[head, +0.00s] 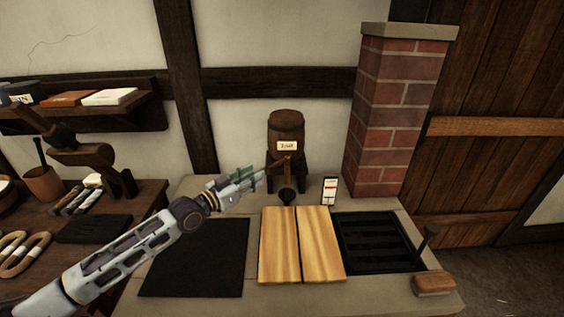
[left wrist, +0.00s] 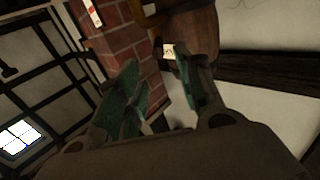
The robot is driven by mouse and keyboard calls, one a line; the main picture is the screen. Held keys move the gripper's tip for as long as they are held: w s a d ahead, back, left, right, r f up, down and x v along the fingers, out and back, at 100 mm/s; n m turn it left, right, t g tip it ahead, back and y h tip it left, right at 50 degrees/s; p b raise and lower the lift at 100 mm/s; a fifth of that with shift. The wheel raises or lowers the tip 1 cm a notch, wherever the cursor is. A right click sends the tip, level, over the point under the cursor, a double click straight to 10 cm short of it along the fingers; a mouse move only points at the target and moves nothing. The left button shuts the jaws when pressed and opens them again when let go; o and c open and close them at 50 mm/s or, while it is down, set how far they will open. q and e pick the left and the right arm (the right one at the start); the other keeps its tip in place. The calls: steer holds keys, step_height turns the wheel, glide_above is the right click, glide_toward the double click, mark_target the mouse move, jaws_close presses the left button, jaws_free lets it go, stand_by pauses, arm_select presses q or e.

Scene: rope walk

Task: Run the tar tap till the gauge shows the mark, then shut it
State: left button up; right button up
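A dark wooden barrel (head: 286,130) with a white label stands on a stand at the back of the stone bench. A wooden tap handle (head: 283,160) is at its front, above a small dark pot (head: 287,195). A white gauge card (head: 329,190) with red marking stands to the right; its reading is too small to tell. My left gripper (head: 258,176) is just left of the tap. In the left wrist view its green-padded fingers (left wrist: 157,68) are apart, with the barrel (left wrist: 190,35) beyond them. Whether they touch the tap is unclear. My right gripper is not in view.
Two pale wooden boards (head: 300,245) lie in front of the barrel, beside a dark grate (head: 372,242). A black mat (head: 196,257) lies left, under my arm. A brick pillar (head: 398,115) rises at the right. A cluttered side table (head: 100,235) stands far left.

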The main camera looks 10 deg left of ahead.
mark_target(282, 159)
arm_select(q)
steer(key=shift+w+d, duration=0.35)
steer(key=shift+w, duration=0.15)
steer(key=shift+x, duration=0.9)
steer(key=x, duration=0.3)
steer(key=shift+w+d, duration=0.1)
steer(key=shift+w, duration=0.1)
steer(key=shift+x, duration=3.35)
steer(key=shift+w+d, duration=0.2)
steer(key=shift+w, duration=0.05)
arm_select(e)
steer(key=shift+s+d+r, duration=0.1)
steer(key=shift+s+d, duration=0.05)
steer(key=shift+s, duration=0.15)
